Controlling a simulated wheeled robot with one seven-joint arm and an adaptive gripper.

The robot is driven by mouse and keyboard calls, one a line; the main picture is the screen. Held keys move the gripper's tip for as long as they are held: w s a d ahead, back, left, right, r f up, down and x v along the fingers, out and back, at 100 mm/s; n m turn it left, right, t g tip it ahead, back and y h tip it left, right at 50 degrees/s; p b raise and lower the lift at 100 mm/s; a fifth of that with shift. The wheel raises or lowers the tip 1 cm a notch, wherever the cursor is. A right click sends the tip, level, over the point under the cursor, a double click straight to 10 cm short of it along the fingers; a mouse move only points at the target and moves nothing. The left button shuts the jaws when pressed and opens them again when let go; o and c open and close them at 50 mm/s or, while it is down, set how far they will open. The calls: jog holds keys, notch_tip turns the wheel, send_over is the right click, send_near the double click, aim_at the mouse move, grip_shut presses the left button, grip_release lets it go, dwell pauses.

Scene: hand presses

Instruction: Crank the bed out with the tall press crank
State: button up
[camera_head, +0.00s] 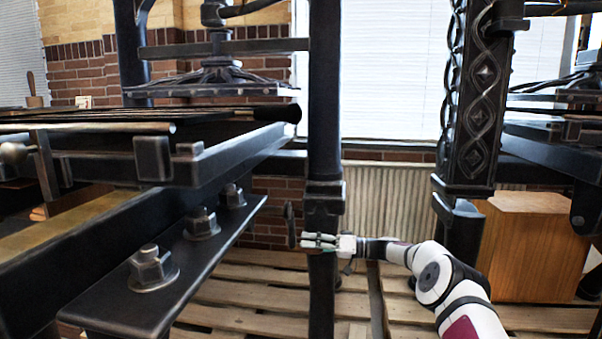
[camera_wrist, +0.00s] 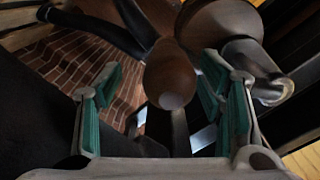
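The tall press stands at the left in the head view, with its dark bed (camera_head: 235,145) lying on rails under the platen. A dark upright part (camera_head: 290,225), which looks like the crank, hangs below the bed beside the black post. My gripper (camera_head: 319,242) is at that post, just right of this part. In the wrist view, my gripper (camera_wrist: 160,95) is open, its teal-padded fingers apart. A brown rounded wooden handle (camera_wrist: 172,75) points toward the camera between the fingers, with visible gaps on both sides.
The thick black post (camera_head: 325,130) stands close to my gripper. A bolted black beam (camera_head: 190,255) crosses the left foreground. A second press with an ornate column (camera_head: 478,110) and a wooden box (camera_head: 535,250) stand at the right. Pallet-like slats (camera_head: 250,290) cover the floor.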

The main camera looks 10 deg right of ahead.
jog(key=shift+o, duration=1.2)
jog(key=shift+s, duration=0.1)
jog(key=v, duration=0.8)
jog(key=shift+r, duration=0.1)
